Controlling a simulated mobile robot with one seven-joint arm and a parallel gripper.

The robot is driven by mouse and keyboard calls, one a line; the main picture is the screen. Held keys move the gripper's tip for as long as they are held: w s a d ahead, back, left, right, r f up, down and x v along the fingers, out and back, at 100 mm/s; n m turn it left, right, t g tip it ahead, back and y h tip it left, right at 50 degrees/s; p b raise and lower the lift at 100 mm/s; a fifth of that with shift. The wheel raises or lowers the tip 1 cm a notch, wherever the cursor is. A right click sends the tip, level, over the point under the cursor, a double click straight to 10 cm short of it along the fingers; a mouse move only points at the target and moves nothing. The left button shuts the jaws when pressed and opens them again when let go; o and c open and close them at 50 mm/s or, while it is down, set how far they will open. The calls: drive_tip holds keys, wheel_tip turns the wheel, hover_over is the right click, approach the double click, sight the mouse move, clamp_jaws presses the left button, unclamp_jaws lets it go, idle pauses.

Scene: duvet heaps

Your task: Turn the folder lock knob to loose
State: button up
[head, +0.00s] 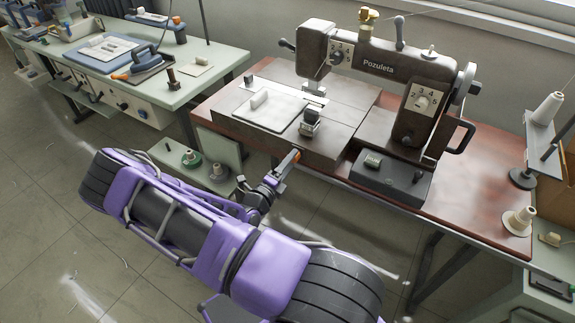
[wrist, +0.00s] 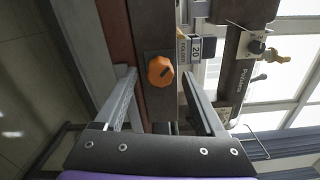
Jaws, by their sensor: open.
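The folder lock knob is an orange, faceted knob (wrist: 160,70) with a dark mark on its face. In the wrist view it sits on a dark brown block, between the lines of my two fingers. My gripper (wrist: 158,78) is open, with one grey finger to each side of the knob. I cannot tell whether either finger touches it. In the head view my gripper (head: 283,168) reaches the front edge of the sewing machine bed (head: 322,148). A small orange patch shows at its tip there, and the knob's setting cannot be read.
The sewing machine (head: 380,65) stands on a red-brown table (head: 480,205). A small block (head: 310,122) and a pale plate (head: 270,110) sit on its bed. A dark control box (head: 390,180) is right of my gripper. A second workbench (head: 215,62) stands left.

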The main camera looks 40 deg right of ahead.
drive_tip(key=v, duration=1.7)
drive_tip(key=shift+a+b, duration=0.2)
drive_tip(key=shift+b, duration=0.1)
drive_tip(key=shift+s, duration=0.15)
